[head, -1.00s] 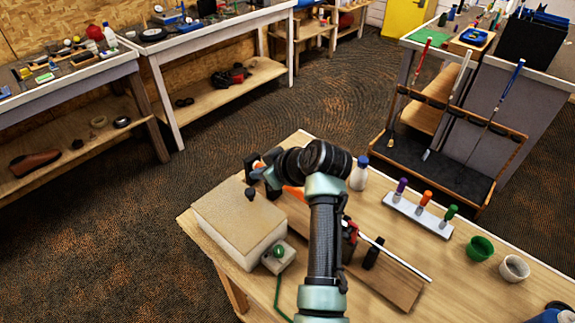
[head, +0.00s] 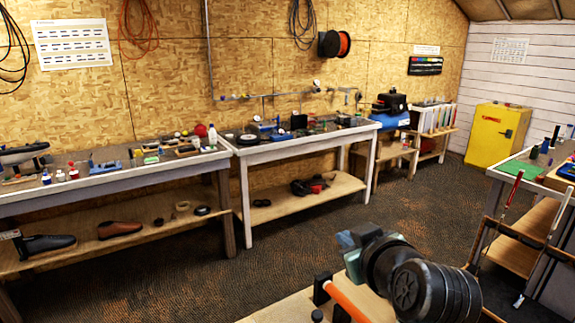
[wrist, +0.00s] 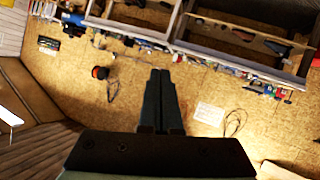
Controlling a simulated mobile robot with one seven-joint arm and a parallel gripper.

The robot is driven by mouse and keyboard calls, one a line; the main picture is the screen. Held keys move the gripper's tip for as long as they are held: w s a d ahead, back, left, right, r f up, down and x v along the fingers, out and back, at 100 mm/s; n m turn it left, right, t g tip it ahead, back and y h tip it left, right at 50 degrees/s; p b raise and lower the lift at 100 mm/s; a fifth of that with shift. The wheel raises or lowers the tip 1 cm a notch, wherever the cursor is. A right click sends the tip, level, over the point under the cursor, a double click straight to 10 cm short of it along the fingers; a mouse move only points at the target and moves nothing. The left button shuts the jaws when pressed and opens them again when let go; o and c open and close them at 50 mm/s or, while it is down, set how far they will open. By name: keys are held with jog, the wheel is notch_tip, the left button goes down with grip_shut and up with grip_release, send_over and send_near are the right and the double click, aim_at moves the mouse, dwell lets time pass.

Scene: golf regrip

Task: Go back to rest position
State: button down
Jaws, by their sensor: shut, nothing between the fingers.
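My gripper (wrist: 160,75) is shut and empty in the wrist view, its two dark fingers pressed together and pointing toward the chipboard wall, which appears upside down. In the head view my arm rises at the lower right, with the gripper end (head: 348,243) above the near table (head: 285,308). Only a corner of that table shows. An orange bar (head: 350,303) with a dark block (head: 321,288) beside it shows on the table below my arm. The rest of the table top is out of view.
Two long workbenches (head: 240,150) with tools stand along the wall. A yellow cabinet (head: 497,132) stands in the far corner. A rack with upright clubs (head: 512,190) stands close on the right. Dark carpet (head: 180,270) lies open at the left.

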jog(key=s+a+r+m+t+h, duration=0.1)
jog(key=a+r+t, duration=0.15)
jog(key=r, duration=0.45)
jog(key=s+a+r+m+t, duration=0.1)
jog(key=a+r+t, duration=0.15)
jog(key=r, duration=0.35)
jog(key=s+a+r+m+t, duration=0.1)
jog(key=s+a+r+t, duration=0.2)
jog(key=s+r, duration=0.6)
jog(key=s+a+r+m+t, duration=0.1)
jog(key=s+a+r+t, duration=0.2)
jog(key=s+r+t, duration=0.3)
jog(key=s+r, duration=0.3)
jog(key=r, duration=0.1)
jog(key=shift+a+r+m+h, duration=0.15)
jog(key=shift+r+m+h, duration=0.15)
jog(key=shift+h, duration=0.1)
